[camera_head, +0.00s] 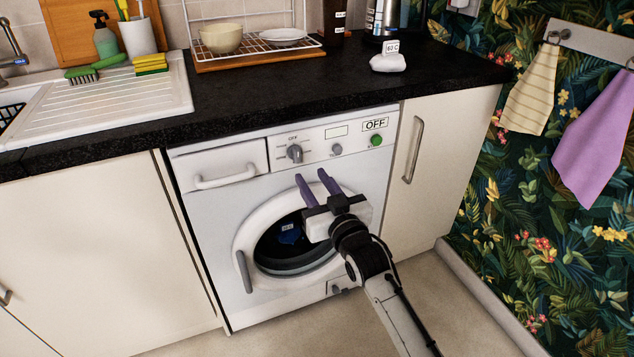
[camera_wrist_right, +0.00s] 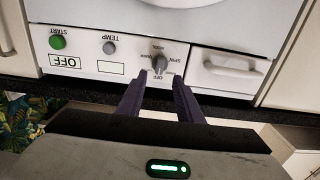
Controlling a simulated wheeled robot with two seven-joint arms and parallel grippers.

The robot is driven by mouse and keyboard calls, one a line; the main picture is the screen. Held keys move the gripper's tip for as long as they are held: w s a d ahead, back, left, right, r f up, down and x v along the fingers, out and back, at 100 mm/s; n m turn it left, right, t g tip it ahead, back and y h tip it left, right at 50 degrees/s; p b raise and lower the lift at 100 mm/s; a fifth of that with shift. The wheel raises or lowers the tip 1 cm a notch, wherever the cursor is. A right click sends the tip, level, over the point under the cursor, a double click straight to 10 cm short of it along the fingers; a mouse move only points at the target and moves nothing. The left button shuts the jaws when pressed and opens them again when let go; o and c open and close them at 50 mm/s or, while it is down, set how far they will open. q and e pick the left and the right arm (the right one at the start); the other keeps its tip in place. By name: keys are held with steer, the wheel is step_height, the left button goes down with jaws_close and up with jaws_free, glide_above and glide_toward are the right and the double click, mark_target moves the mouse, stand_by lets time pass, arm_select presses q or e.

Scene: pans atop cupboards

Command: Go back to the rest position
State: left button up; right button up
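My right gripper (camera_head: 313,181) is raised in front of the washing machine (camera_head: 212,199), above and right of its round door (camera_head: 247,247). Its two dark purple fingers are apart with nothing between them. The right wrist view, which is upside down, shows the same open fingers (camera_wrist_right: 160,78) near the grey program knob (camera_wrist_right: 160,63). I cannot tell whether they touch it. A blue item (camera_head: 289,236) with a small label shows through the dark door opening. The display reads OFF (camera_head: 375,124). My left gripper is not in view.
The black countertop (camera_head: 270,88) carries a dish rack (camera_head: 262,47) and a white item (camera_head: 388,62) marked 60 C. A sink drainer (camera_head: 120,101) is at left. A cupboard (camera_head: 435,170) and a patterned wall with towels (camera_head: 530,92) stand at right. The floor (camera_head: 455,310) is clear.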

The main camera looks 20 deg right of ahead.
steer(key=shift+s, duration=1.05)
steer(key=s+a+f+g+p, duration=0.2)
steer(key=s+f, duration=0.3)
steer(key=s, duration=0.6)
steer(key=s+a+f+n+g+y+p, duration=0.1)
steer(key=s+f+g+p, duration=0.2)
steer(key=s+f, duration=0.3)
steer(key=s+a+f+g+y+p, duration=0.1)
steer(key=s+f, duration=0.5)
steer(key=s, duration=1)
steer(key=a+g+p, duration=0.1)
steer(key=g+p, duration=0.1)
steer(key=g, duration=0.1)
steer(key=shift+a+n, duration=0.35)
steer(key=shift+n, duration=0.05)
